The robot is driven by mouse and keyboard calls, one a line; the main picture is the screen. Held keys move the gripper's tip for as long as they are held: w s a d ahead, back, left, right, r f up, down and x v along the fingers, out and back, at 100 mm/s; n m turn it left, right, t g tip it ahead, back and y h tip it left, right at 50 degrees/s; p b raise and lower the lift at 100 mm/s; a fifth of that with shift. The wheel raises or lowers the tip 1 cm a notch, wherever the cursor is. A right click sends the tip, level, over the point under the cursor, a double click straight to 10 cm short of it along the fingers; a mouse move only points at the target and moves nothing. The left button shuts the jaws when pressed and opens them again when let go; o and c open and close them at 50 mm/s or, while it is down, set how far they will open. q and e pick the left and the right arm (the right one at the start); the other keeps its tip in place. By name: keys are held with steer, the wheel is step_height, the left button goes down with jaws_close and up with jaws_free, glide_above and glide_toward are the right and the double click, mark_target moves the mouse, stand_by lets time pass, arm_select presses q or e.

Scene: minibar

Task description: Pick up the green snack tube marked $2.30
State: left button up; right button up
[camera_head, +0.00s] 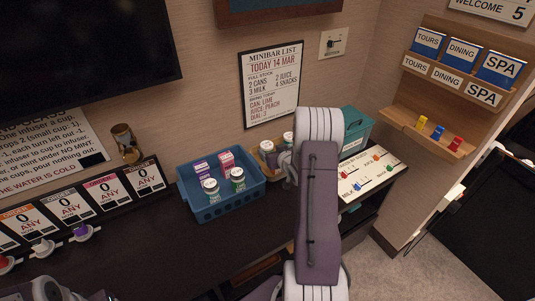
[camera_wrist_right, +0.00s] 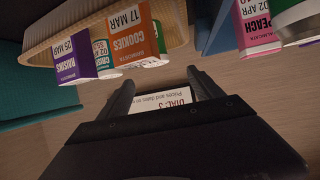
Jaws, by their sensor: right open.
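A blue basket (camera_head: 222,207) left of the tray holds green-and-white cans and purple and pink cartons. Number cards and an hourglass (camera_head: 126,143) are on the left. The dark counter front is clear.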

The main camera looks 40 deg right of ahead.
mark_target(268, 146)
steer(key=shift+s+d, duration=0.3)
steer(key=shift+s, duration=0.05)
steer(key=shift+w, duration=0.1)
steer(key=x, duration=0.9)
steer(key=shift+f, duration=0.25)
steer(key=shift+a+r, duration=0.1)
steer(key=c, duration=1.5)
step_height(268, 146, up, 10)
steer(key=p, duration=0.1)
